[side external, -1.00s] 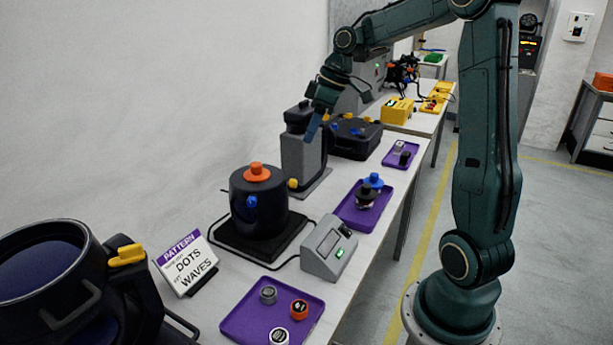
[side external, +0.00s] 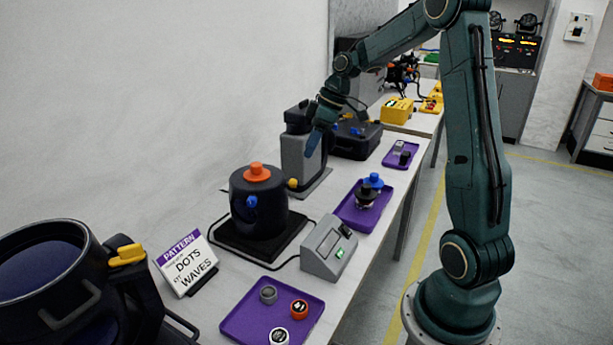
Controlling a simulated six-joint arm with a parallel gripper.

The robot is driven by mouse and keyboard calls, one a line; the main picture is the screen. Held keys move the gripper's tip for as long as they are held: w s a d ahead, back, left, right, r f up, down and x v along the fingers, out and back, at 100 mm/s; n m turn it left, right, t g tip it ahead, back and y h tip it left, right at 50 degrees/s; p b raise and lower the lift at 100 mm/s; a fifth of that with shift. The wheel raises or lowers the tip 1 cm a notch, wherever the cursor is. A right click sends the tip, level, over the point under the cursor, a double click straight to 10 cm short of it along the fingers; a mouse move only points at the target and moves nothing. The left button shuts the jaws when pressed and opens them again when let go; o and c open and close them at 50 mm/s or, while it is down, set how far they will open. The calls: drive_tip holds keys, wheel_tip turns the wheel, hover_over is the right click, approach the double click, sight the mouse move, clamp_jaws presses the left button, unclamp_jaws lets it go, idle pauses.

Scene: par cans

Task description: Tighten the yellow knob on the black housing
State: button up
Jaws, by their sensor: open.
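A yellow wing-shaped knob (side external: 127,254) sits on the yoke side of a large black housing (side external: 40,275) at the lower left. A smaller black drum-shaped housing (side external: 272,205) on a black base has an orange knob (side external: 257,171) on top and a blue knob (side external: 251,201) in front. A small round yellow knob (side external: 293,183) shows just right of this drum; I cannot tell whether it belongs to the drum or the grey block behind. My gripper (side external: 314,140) is open, blue-tipped and empty, pointing down in front of the grey block, apart from both yellow knobs in the picture.
A grey and black block (side external: 303,160) and a dark case (side external: 355,140) stand behind. A grey control box (side external: 329,250), purple trays (side external: 235,325) with small knobs, a PATTERN sign (side external: 186,263) and a cable crowd the bench. The aisle at right is clear.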

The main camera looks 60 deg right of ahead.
sight(293, 183)
drive_tip(key=x, duration=1)
clamp_jaws()
